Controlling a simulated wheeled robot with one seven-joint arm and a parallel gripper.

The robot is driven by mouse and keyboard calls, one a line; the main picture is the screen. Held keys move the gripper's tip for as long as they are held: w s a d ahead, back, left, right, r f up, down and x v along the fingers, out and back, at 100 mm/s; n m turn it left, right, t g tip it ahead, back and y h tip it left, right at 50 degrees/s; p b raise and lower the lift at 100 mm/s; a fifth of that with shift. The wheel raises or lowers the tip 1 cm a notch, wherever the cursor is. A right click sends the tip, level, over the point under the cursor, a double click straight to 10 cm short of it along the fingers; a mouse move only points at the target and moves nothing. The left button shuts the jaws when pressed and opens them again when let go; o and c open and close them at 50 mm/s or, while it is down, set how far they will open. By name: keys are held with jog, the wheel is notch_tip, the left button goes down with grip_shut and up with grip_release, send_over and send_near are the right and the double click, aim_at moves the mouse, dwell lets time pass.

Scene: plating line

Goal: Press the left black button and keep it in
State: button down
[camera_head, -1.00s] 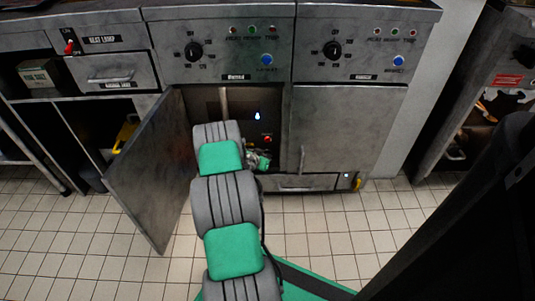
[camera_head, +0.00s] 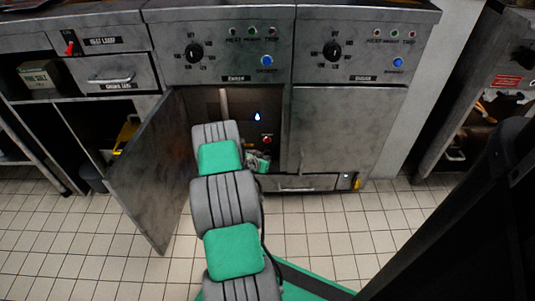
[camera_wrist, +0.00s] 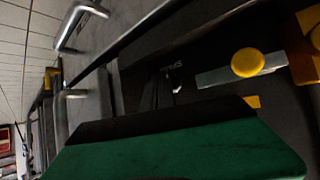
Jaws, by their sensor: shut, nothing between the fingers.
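The open cabinet under the left control panel (camera_head: 226,60) holds a dark panel with a small lit blue-white light (camera_head: 257,116) and a red button (camera_head: 267,139). I cannot pick out the left black button in either view; the arm and gripper cover part of the cabinet. My gripper (camera_head: 258,161) is low inside the cabinet opening, seen small and partly hidden by my arm. In the wrist view its green housing fills the bottom, and the shut, empty fingers (camera_wrist: 172,88) point at a dark surface. I cannot tell whether they touch anything.
The cabinet door (camera_head: 150,170) stands open to the left of my arm. The right cabinet door (camera_head: 347,128) is closed. In the wrist view a yellow knob (camera_wrist: 247,62) on a grey bar is close, right of the fingers. Tiled floor (camera_head: 330,225) is free in front.

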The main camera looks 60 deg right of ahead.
jog(key=shift+s+a, duration=0.15)
jog(key=shift+a, duration=0.15)
jog(key=shift+s+a+r+p, duration=0.1)
jog(key=shift+s+a+p, duration=0.2)
jog(key=shift+a, duration=0.25)
jog(key=shift+s+a+p, duration=0.2)
jog(key=shift+a+p, duration=0.2)
jog(key=shift+a, duration=0.1)
jog(key=shift+s+a+p, duration=0.2)
jog(key=shift+s+a, duration=0.15)
jog(key=shift+a, duration=0.25)
jog(key=shift+s+a+p, duration=0.2)
jog(key=shift+s+a, duration=0.1)
jog(key=shift+a, duration=0.3)
